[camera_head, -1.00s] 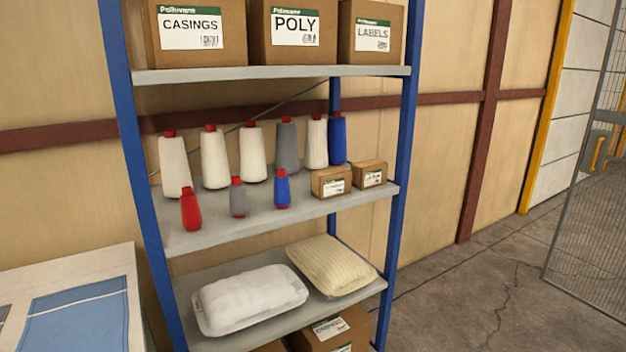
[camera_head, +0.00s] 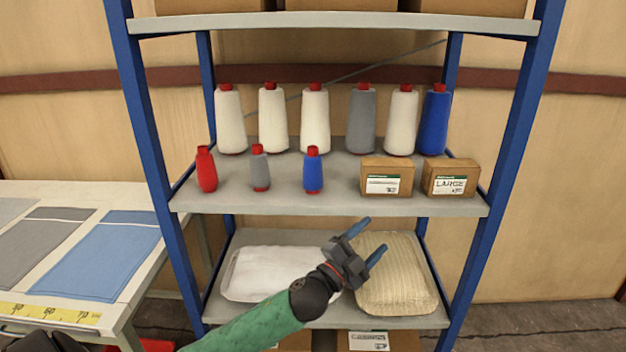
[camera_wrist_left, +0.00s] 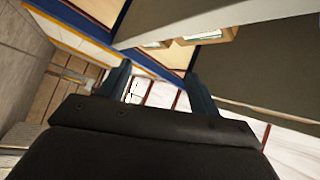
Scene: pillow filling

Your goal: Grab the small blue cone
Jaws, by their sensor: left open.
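The small blue cone (camera_head: 312,172) stands upright on the middle shelf, in the front row, with a red top. A small grey cone (camera_head: 260,170) and a small red cone (camera_head: 206,170) stand to its left. My left gripper (camera_head: 368,242) is open and empty, in front of the lower shelf and below the middle shelf, to the lower right of the blue cone and apart from it. Its open fingers also show in the left wrist view (camera_wrist_left: 160,85), where I cannot see the cone. My right gripper is not in view.
Behind stand several tall cones, including a tall blue one (camera_head: 434,122). Two small boxes (camera_head: 387,178) sit right of the blue cone. The middle shelf's front edge (camera_head: 330,205) lies above my gripper. White and cream pillows (camera_head: 395,285) lie below. A table (camera_head: 140,215) stands left.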

